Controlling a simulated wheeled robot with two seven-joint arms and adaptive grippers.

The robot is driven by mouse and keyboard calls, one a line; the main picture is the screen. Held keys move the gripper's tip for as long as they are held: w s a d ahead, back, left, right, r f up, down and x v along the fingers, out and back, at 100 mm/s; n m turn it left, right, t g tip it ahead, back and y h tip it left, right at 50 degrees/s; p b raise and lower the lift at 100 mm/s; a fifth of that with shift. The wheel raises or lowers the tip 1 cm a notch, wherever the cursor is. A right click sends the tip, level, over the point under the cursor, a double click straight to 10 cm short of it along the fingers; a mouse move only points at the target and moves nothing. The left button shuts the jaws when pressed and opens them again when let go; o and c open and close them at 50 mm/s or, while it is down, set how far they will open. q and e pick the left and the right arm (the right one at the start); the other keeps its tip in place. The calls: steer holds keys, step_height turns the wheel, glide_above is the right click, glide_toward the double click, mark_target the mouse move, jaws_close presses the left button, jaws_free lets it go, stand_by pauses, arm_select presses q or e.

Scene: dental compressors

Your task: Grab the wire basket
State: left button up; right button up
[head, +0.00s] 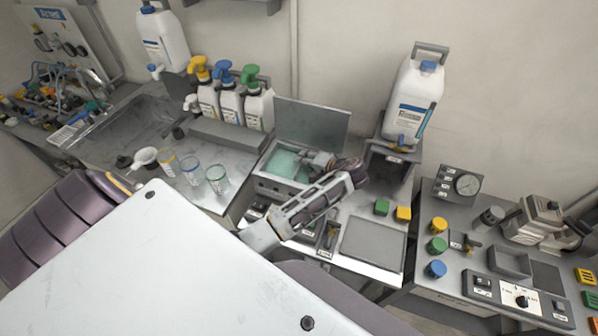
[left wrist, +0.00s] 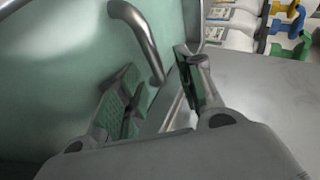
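My left gripper (head: 312,159) is over the right part of an open steel bath (head: 264,184) with teal liquid (head: 284,163) in it. In the left wrist view, the left gripper (left wrist: 160,90) has its two green-padded fingers spread apart. A bent metal rod (left wrist: 143,40), which looks like a handle of the wire basket, rises from the teal area. Its lower end comes down near the gap between the fingers, and I see no grip on it. The mesh of the basket cannot be made out in either view. My right gripper is not in view.
The bath's raised lid (head: 313,122) stands behind the gripper. Pump bottles (head: 230,103) stand on a ledge to the left, with glass beakers (head: 192,172) in front. A white canister (head: 413,100) and a grey tray (head: 374,243) are to the right.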

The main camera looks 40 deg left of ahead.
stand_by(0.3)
arm_select(q)
jaws_close()
steer(key=shift+r, duration=0.2)
stand_by(0.4)
step_height(320, 180, up, 18)
steer(key=b, duration=0.2)
steer(key=shift+f+b, duration=0.15)
steer(key=shift+b, duration=0.15)
stand_by(0.5)
